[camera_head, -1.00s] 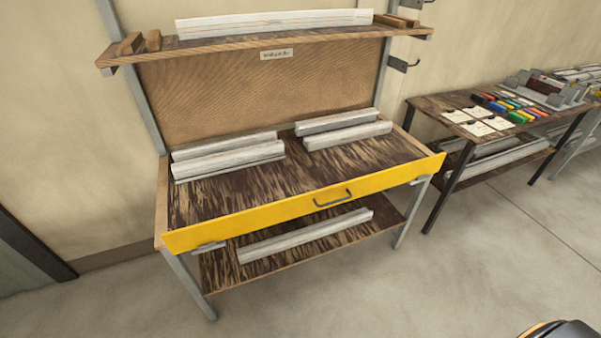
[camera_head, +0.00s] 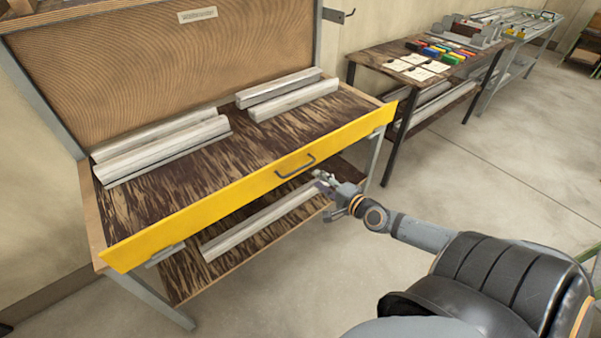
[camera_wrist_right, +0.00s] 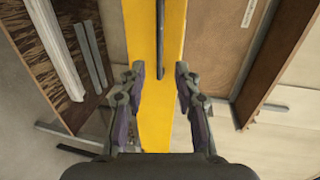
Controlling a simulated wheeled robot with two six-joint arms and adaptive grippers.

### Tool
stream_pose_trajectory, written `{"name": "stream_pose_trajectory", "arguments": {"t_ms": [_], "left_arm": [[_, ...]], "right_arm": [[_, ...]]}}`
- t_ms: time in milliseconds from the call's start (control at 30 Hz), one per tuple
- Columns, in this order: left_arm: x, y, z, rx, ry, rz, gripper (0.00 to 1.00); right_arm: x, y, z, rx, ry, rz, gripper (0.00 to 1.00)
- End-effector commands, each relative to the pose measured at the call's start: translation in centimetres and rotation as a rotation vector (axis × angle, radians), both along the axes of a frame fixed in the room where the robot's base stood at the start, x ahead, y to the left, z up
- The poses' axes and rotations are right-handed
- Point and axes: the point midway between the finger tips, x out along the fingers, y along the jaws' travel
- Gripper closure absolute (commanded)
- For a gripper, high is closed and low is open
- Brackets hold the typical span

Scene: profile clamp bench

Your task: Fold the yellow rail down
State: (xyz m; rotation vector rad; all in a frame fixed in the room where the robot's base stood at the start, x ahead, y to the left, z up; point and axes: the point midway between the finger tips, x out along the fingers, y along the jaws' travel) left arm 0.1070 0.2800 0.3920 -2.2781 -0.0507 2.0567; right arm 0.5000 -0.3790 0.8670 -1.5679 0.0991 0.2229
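The yellow rail (camera_head: 220,204) stands upright along the bench's front edge, its face turned outward. Its dark handle (camera_head: 297,170) sits right of the rail's middle. My right gripper (camera_head: 322,180) is just below and right of the handle, in front of the rail. In the right wrist view my right gripper (camera_wrist_right: 160,72) is open, fingers spread to either side of the handle (camera_wrist_right: 160,42), with the yellow rail (camera_wrist_right: 142,105) behind. I see no contact, though the depth gap is hard to judge. My left gripper is not in view.
The bench top (camera_head: 215,160) carries pale profiles (camera_head: 165,150) at back left and more (camera_head: 295,98) at back right. A lower shelf holds a long profile (camera_head: 265,220). A side table (camera_head: 370,62) with coloured items stands to the right. Floor in front is open.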

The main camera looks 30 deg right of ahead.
Motion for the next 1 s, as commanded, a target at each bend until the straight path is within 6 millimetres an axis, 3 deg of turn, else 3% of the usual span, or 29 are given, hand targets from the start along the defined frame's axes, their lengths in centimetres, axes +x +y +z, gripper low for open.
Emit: {"name": "stream_pose_trajectory", "arguments": {"t_ms": [233,500,700,1000], "left_arm": [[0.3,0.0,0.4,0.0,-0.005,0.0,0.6],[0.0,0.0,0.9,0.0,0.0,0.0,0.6],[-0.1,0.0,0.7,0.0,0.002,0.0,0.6],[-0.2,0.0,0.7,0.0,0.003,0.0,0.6]], "right_arm": [[1.6,-0.1,-0.1,0.003,-0.005,-0.009,0.68],[6.8,0.4,-1.2,0.002,-0.004,-0.006,0.68],[9.5,0.6,-2.0,-0.001,-0.001,-0.003,0.68],[10.3,0.8,-2.1,-0.004,0.001,0.0,0.68]]}}
